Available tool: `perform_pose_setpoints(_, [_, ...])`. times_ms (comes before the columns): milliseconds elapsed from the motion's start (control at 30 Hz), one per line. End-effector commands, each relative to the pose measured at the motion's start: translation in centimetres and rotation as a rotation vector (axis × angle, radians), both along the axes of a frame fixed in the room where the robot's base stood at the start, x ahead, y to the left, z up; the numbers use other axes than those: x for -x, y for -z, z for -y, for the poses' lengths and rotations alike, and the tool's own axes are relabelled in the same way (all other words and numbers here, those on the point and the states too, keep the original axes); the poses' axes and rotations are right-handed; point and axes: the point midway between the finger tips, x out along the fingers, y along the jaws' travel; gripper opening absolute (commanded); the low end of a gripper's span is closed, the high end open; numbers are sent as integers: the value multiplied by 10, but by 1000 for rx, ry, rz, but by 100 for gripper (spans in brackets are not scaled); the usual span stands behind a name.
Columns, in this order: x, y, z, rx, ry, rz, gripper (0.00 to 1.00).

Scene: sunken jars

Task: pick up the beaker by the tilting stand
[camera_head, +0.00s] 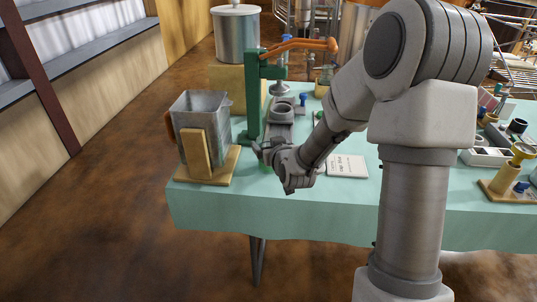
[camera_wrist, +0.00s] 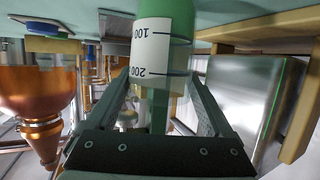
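In the wrist view the beaker (camera_wrist: 152,47) has a white band marked 100 and 200, with green above and below it. That view is upside down, with the table at the top. My gripper (camera_wrist: 158,82) is open, with one finger on each side of the beaker; I cannot tell whether they touch it. In the head view my gripper (camera_head: 268,153) is low over the table's near left part, and only a small green bit of the beaker (camera_head: 267,168) shows below it. The tilting stand (camera_head: 196,155), a wooden frame with a grey metal jug (camera_head: 205,112), is just left.
A green press (camera_head: 252,95) with an orange handle stands behind my gripper. A white card (camera_head: 347,166) lies to the right. The jug (camera_wrist: 250,90) and wooden stand (camera_wrist: 301,105) are close beside my finger in the wrist view. The table's front edge is near.

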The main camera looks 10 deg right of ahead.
Motion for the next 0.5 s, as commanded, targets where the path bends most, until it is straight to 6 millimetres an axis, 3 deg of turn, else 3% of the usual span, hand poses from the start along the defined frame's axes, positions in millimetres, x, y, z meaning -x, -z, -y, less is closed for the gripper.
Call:
perform_pose_setpoints(33, [0,0,0,0,0,0,55])
perform_pose_setpoints(200, [0,0,0,0,0,0,24])
perform_pose_setpoints(500, [0,-1,0,0,0,2,22])
